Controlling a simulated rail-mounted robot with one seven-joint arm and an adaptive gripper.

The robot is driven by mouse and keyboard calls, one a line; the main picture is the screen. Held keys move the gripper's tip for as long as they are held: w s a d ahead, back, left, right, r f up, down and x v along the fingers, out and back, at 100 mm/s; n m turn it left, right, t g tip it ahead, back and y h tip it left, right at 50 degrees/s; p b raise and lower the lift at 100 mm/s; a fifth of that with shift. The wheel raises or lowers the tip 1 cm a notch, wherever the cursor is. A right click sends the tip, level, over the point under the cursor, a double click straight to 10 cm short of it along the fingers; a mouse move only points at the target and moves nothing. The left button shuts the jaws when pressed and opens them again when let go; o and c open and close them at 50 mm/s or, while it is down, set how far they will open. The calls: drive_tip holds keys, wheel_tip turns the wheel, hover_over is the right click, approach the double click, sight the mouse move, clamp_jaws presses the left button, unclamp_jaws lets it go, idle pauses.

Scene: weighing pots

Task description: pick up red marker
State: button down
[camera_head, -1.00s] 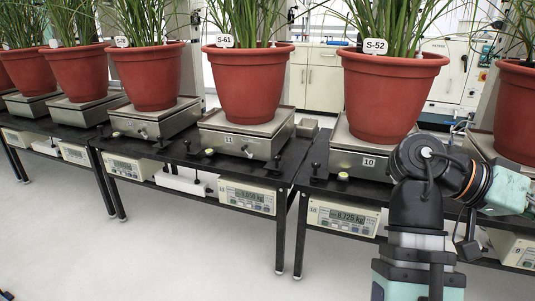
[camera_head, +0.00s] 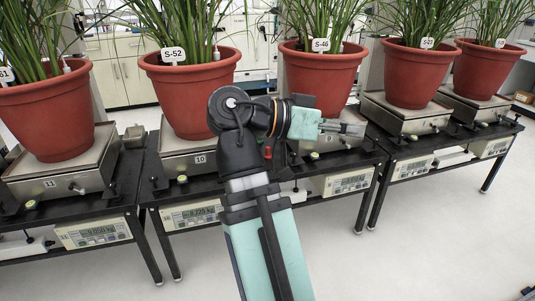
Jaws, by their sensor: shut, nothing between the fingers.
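My gripper (camera_head: 352,128) points right in the head view, in front of the plant pot labelled S-46 (camera_head: 319,75). Its fingers look closed and hold nothing. A small red thing (camera_head: 268,152) shows just below my arm's wrist, left of the gripper. It is too small to tell whether it is the red marker or part of something else. No other marker can be made out, and my arm hides part of the black bench behind it.
Large red pots with grassy plants stand on metal scales along black benches (camera_head: 163,192). Pot S-52 (camera_head: 195,95) is just left of my arm. Display boxes (camera_head: 348,182) hang below the bench edge. The pale floor (camera_head: 430,250) in front is clear.

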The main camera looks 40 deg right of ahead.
drive_tip(key=c, duration=1)
unclamp_jaws()
drive_tip(key=shift+o, duration=0.2)
